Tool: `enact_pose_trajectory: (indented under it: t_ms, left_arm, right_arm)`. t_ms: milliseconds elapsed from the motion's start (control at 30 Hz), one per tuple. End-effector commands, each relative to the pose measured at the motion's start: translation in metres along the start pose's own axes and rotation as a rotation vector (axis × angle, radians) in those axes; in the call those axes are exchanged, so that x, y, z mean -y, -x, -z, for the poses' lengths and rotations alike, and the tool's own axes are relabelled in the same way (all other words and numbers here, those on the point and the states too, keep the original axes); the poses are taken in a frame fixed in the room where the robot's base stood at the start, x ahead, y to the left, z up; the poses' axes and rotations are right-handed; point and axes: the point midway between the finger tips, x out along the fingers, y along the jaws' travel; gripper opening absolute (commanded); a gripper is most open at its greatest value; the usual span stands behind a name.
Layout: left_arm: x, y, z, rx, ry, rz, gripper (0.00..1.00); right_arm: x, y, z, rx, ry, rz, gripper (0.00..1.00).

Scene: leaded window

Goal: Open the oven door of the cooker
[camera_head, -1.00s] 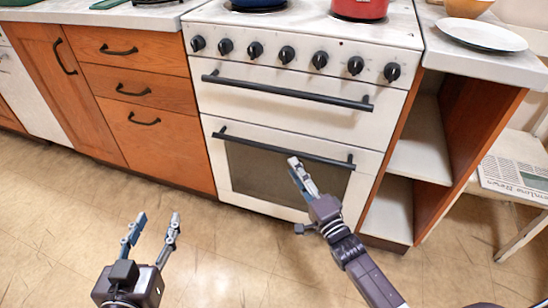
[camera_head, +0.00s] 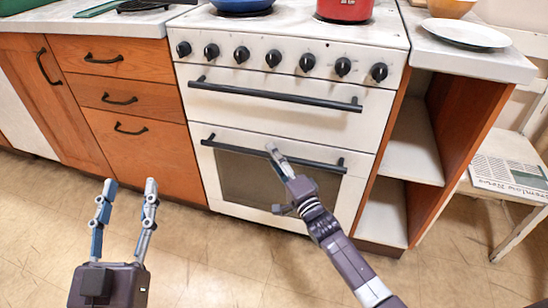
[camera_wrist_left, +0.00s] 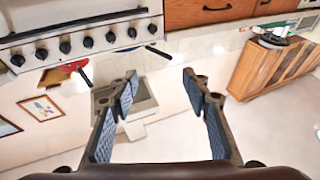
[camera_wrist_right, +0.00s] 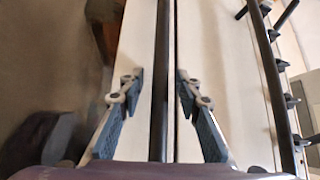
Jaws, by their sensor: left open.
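The white cooker (camera_head: 290,62) stands ahead with its lower door (camera_head: 215,160) closed. That door has a dark window (camera_head: 238,178) and a black bar handle (camera_head: 235,146). A closed upper front (camera_head: 280,118) has its own black bar handle (camera_head: 275,95). My right gripper (camera_head: 274,150) is at the middle of the lower handle. In the right wrist view its fingers are open, one on each side of a black bar (camera_wrist_right: 160,60), with gaps showing. I cannot tell how deep the bar sits between them. My left gripper (camera_head: 130,186) is open and empty above the floor, left of the cooker.
Wooden drawers (camera_head: 125,100) stand left of the cooker. An open shelf unit (camera_head: 412,150) stands to its right, with a plate (camera_head: 466,33) on top. A chair with a newspaper (camera_head: 508,175) is further right. A red pot (camera_head: 345,10) and a blue pan (camera_head: 242,5) sit on the hob. Floor in front is clear.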

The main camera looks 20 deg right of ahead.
Motion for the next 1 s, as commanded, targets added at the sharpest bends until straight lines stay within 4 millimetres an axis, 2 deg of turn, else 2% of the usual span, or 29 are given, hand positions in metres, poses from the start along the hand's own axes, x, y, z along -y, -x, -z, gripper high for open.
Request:
enact_pose_trajectory:
  t_ms: [133, 400, 867, 1000]
  left_arm:
    - [0.000, 0.000, 0.000, 0.001, 0.000, 0.000, 0.44]
    - [0.000, 0.000, -0.001, 0.002, 0.000, 0.000, 0.44]
    - [0.000, 0.000, 0.000, -0.005, 0.000, 0.001, 0.44]
    - [-0.003, 0.000, 0.019, -0.090, 0.004, -0.005, 0.44]
  right_arm:
    - [0.000, 0.000, 0.000, 0.000, 0.000, 0.000, 0.29]
    - [0.000, 0.000, 0.000, 0.000, 0.000, 0.000, 0.00]
    - [-0.001, 0.001, 0.000, 0.000, 0.002, 0.001, 0.00]
    - [-0.003, 0.001, 0.000, 0.000, 0.010, 0.009, 0.00]
